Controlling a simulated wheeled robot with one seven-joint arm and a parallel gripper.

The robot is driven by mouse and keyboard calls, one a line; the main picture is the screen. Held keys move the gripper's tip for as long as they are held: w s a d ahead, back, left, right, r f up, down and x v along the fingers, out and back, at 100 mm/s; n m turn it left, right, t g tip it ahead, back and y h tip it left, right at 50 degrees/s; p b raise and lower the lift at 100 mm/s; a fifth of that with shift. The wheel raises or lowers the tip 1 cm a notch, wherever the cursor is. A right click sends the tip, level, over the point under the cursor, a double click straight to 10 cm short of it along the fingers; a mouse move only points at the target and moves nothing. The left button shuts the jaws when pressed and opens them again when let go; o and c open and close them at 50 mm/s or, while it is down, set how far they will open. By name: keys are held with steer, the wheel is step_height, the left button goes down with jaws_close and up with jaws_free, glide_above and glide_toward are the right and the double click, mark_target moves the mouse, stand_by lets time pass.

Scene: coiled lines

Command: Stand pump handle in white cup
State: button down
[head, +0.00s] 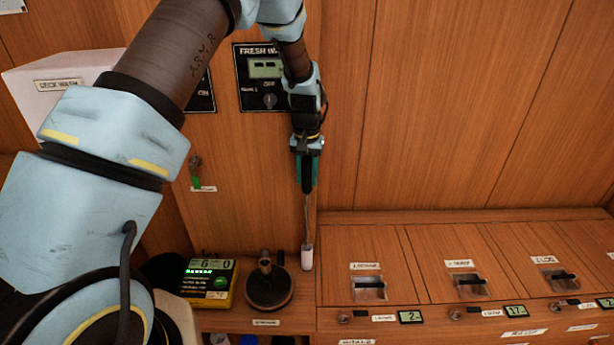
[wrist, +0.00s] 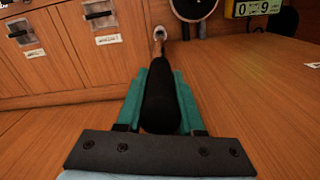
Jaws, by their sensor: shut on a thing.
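My gripper (head: 307,188) hangs pointing down in the head view, its teal fingers shut on the pump handle (head: 307,215). In the wrist view the handle's thick black grip (wrist: 160,100) lies between the fingers (wrist: 165,74), and a thinner brownish rod runs on from it. The white cup (head: 307,257) is small and narrow and stands upright on the wooden ledge below the gripper. It also shows in the wrist view (wrist: 160,31). The rod's far end meets the cup's mouth in both views. How deep it sits inside is hidden.
A round black fitting (head: 268,287) with a short stub stands just left of the cup. A yellow display box (head: 209,281) is farther left. Labelled drawer fronts with recessed pulls (head: 369,287) lie to the right. A wooden panel wall (head: 440,110) rises behind.

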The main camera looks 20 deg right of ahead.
mark_target(307, 192)
steer(key=shift+f+b, duration=1.7)
steer(key=shift+f, duration=1.25)
steer(key=shift+c, duration=0.3)
jaws_free()
steer(key=shift+r, duration=0.15)
steer(key=shift+r+p, duration=2.35)
steer(key=shift+r, duration=1.05)
